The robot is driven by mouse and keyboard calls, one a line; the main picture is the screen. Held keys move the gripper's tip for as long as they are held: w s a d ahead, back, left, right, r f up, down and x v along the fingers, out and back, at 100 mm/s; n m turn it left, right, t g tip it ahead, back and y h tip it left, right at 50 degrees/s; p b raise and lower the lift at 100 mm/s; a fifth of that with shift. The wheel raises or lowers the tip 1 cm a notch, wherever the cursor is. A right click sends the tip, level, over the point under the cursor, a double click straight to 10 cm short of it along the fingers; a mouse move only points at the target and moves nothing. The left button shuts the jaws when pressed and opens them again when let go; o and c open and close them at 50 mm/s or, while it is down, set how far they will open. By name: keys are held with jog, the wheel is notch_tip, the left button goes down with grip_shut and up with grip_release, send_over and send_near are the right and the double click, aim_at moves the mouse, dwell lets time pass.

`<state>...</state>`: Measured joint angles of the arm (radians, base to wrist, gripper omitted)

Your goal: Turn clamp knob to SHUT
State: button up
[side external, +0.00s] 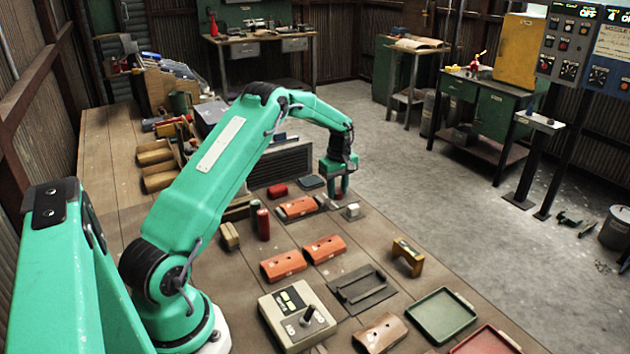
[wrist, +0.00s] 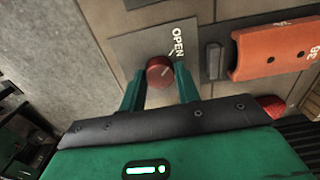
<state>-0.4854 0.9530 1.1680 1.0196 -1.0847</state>
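The red clamp knob (wrist: 160,72) is on a grey plate (wrist: 132,48) in the wrist view. The word OPEN is printed on the plate beside it, and the knob's light mark points toward that word. My gripper (wrist: 160,80) has one green finger on each side of the knob, very close to it. I cannot tell whether both fingers press on it. A dark clamp bar (wrist: 213,61) stands right of the plate, near the end of an orange part (wrist: 275,48). In the side view my gripper (side external: 341,190) points down over the bench's far part, and mostly hides the knob.
Two orange parts (side external: 282,265) (side external: 324,248) lie nearer on the bench. A control box with a joystick (side external: 297,317), a dark fixture (side external: 361,290), a yellow block (side external: 408,257) and a green tray (side external: 441,315) stand around. Red and dark cylinders (side external: 263,224) stand upright close by.

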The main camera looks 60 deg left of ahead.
jog(key=c, duration=0.4)
jog(key=shift+o, duration=0.2)
jog(key=shift+m, duration=0.5)
jog(key=m, duration=1.2)
jog(key=shift+r+m, duration=0.1)
jog(key=shift+m, duration=0.2)
jog(key=m, duration=0.4)
jog(key=shift+m, duration=0.3)
